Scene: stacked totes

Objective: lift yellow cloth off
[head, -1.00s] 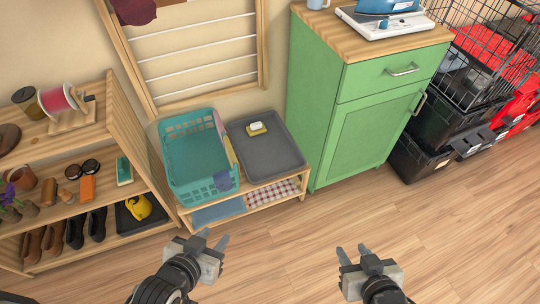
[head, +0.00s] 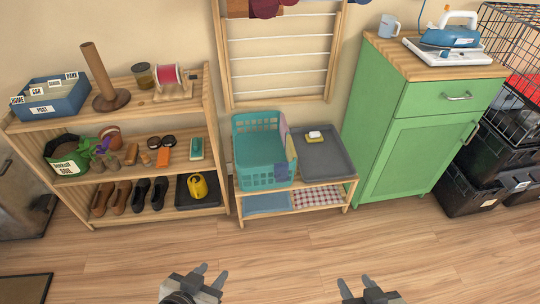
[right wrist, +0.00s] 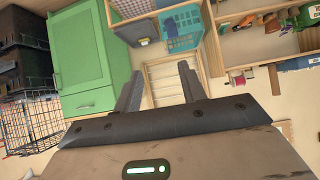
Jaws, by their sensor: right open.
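A teal laundry basket (head: 257,165) stands on a low wooden bench, and it also shows in the right wrist view (right wrist: 180,28). Pieces of cloth hang over its right rim: a purple one and a narrow strip that looks yellow (head: 291,152). They overlap, and I cannot tell exactly where one ends. My left gripper (head: 212,274) is open and empty, low in the head view, well in front of the bench. My right gripper (head: 355,284) is open and empty, further right and also apart from everything. Its two fingers (right wrist: 158,84) stand apart in the right wrist view.
A wooden shelf (head: 220,150) stands left, a green cabinet (head: 415,160) right. Black crates (head: 470,195) stand beyond the cabinet. The wooden floor (head: 290,240) before the bench is clear.

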